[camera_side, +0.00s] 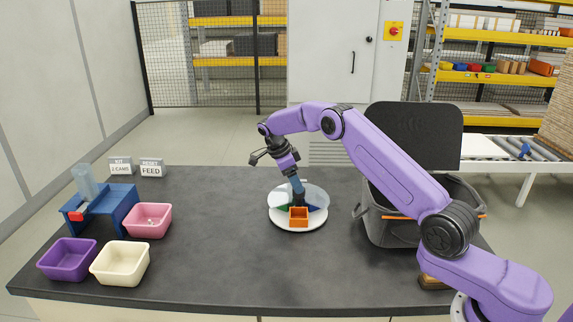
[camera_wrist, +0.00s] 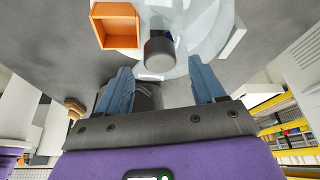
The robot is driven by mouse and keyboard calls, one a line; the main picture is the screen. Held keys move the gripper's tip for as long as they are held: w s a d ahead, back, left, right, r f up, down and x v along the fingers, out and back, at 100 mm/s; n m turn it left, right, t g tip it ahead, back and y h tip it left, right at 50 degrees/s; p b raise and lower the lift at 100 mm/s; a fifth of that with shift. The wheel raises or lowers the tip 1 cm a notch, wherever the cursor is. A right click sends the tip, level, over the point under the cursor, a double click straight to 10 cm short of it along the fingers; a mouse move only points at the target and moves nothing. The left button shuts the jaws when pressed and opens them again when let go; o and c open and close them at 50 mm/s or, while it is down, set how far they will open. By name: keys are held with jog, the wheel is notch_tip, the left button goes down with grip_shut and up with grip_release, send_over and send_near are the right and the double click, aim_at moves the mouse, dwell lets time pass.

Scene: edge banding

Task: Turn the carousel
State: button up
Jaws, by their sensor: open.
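The carousel (camera_side: 279,221) is a round white disc with a clear cover on the dark worktop. An orange bin (camera_side: 299,217) sits at its front, and green and blue parts show behind it. In the wrist view the orange bin (camera_wrist: 116,26) is at the upper left, beside the clear cover (camera_wrist: 208,30). A dark round knob (camera_wrist: 159,52) stands near the carousel's middle. My gripper (camera_side: 298,188) points down over the carousel. In the wrist view its two blue fingers (camera_wrist: 160,72) are apart, with the knob between and just beyond their tips. I cannot tell whether they touch it.
Pink (camera_side: 148,220), purple (camera_side: 67,259) and cream (camera_side: 119,263) bins stand at left, near a blue feeder (camera_side: 100,210) with a clear tube. Two small signs (camera_side: 137,166) stand behind. A grey lidded bin (camera_side: 385,215) is at right. The worktop around the carousel is clear.

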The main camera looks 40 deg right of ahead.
jog(key=v, duration=0.9)
jog(key=shift+a+r, duration=0.1)
jog(key=s+a+r+n+t, duration=0.1)
jog(key=s+a+r+n, duration=0.3)
jog(key=a+n, duration=0.6)
jog(key=s+a+r+n+t+y, duration=0.1)
jog(key=s+a+n, duration=0.3)
jog(key=s, duration=0.2)
jog(key=s+a+r+n+y, duration=0.1)
jog(key=s+a+r+n, duration=0.1)
jog(key=s+a+n, duration=0.4)
jog(key=s+d+f+n, duration=0.1)
jog(key=s+n, duration=0.4)
jog(key=s, duration=0.5)
jog(key=s+d+f+n+y, duration=0.1)
jog(key=s+d+n, duration=0.3)
jog(key=s, duration=0.7)
jog(key=s+d+f+n+y, duration=0.1)
jog(key=s+d+f+n, duration=0.1)
jog(key=s+n, duration=0.5)
jog(key=s, duration=0.3)
jog(key=shift+d+f+n, duration=0.2)
jog(key=shift+d+n, duration=0.1)
